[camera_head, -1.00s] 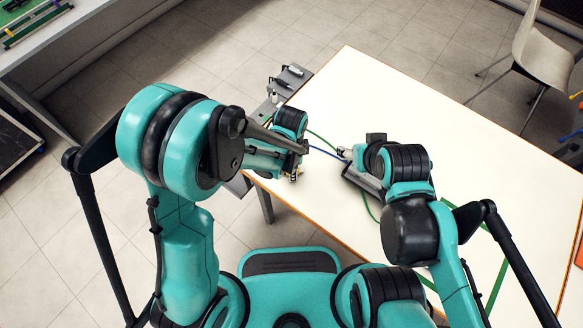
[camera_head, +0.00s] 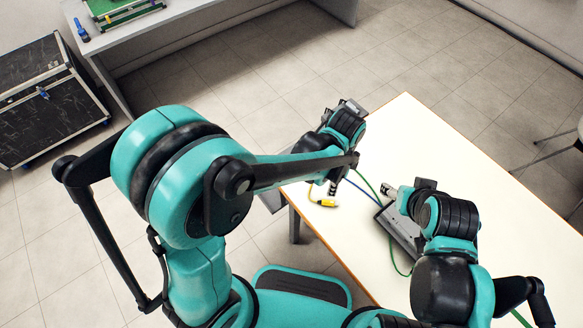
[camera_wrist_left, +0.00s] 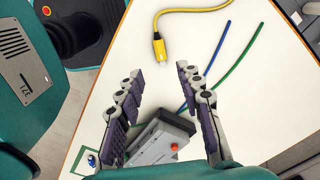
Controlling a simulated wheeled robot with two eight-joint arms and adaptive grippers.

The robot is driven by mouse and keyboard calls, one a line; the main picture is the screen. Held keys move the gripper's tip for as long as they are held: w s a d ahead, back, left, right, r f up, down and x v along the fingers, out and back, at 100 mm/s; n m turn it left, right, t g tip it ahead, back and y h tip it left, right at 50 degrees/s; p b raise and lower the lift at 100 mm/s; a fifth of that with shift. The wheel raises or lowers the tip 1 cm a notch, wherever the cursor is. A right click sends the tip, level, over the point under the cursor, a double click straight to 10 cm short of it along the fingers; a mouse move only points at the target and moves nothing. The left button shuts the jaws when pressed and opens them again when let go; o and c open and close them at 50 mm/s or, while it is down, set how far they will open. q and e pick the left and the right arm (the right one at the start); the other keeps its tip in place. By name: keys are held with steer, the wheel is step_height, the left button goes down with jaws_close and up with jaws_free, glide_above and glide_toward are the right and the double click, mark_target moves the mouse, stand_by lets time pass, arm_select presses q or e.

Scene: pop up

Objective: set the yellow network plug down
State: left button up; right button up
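The yellow network plug (camera_head: 326,203) lies on the white table near its left edge, with its yellow cable running off from it. In the left wrist view the plug (camera_wrist_left: 159,47) lies just beyond my fingertips, apart from both fingers. My left gripper (camera_wrist_left: 158,72) is open and empty; in the head view (camera_head: 334,187) it hangs close by the plug, partly hidden by my own arm. My right gripper (camera_head: 392,193) is by a grey device (camera_head: 401,232) on the table, and its fingers are too small to read.
A blue cable (camera_wrist_left: 205,68) and a green cable (camera_wrist_left: 238,66) lie on the table (camera_head: 470,165) right of the plug in the wrist view. The table's far part is clear. A black case (camera_head: 45,105) stands on the floor at the left.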

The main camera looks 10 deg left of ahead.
arm_select(q)
steer(key=s+a+r+n+t, duration=0.3)
steer(key=a+r+n, duration=0.3)
steer(key=a+n, duration=0.2)
steer(key=s+a+r+n+t, duration=0.3)
steer(key=a+r+n+t, duration=0.1)
steer(key=a+r+n, duration=0.3)
steer(key=a+n, duration=0.2)
steer(key=a, duration=0.2)
steer(key=shift+a, duration=0.4)
steer(key=shift+f, duration=0.1)
